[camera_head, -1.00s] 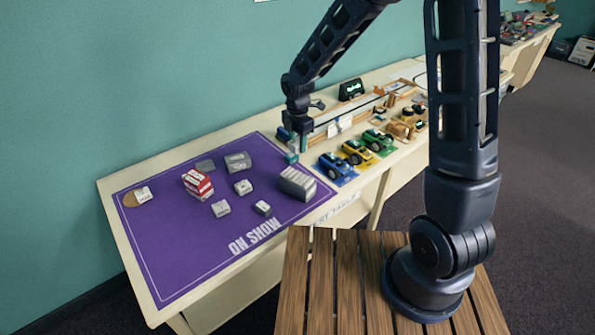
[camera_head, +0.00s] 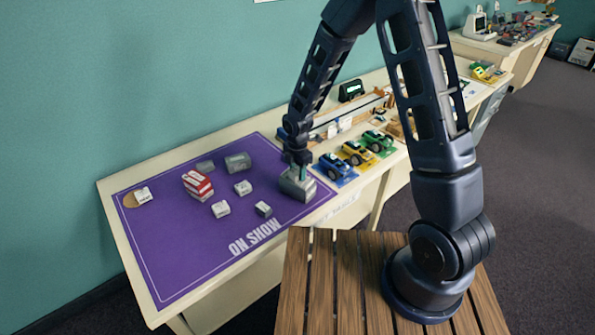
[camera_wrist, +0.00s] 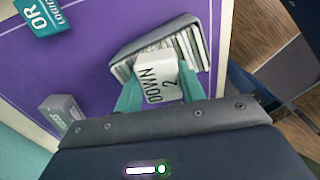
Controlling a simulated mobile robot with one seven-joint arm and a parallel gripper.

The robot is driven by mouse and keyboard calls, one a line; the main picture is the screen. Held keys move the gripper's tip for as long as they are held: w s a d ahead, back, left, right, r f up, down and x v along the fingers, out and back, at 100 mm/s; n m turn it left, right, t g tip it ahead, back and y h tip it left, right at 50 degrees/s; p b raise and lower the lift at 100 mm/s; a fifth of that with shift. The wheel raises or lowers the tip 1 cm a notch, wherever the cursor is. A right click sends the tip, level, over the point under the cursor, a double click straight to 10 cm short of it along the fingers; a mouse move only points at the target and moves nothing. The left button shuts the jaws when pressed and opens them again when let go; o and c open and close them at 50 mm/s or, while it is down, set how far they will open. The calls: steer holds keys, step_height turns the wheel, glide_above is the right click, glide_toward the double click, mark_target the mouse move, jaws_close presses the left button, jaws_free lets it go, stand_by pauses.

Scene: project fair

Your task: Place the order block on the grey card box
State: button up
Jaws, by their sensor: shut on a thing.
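The order block (camera_wrist: 158,78), white with "DOWN" and "2" on its face, sits between the teal fingertips of my gripper (camera_wrist: 160,92) in the wrist view. My gripper (camera_head: 299,174) is shut on it. The grey card box (camera_wrist: 138,46), an open box filled with a row of pale cards, lies directly beneath and behind the block. In the head view my gripper is over the grey card box (camera_head: 297,190) on the purple mat. I cannot tell whether the block touches the cards. The block's underside is hidden.
The purple mat (camera_head: 185,245) also bears a red-and-white box (camera_head: 198,184), a grey box (camera_head: 238,161) and several small blocks left of the card box. Toy cars (camera_head: 337,168) stand close on the right. A teal block marked "OR" (camera_wrist: 42,15) shows in the wrist view.

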mark_target(298, 170)
steer(key=shift+f, duration=0.1)
steer(key=o, duration=1)
steer(key=shift+c, duration=0.2)
step_height(298, 170, up, 12)
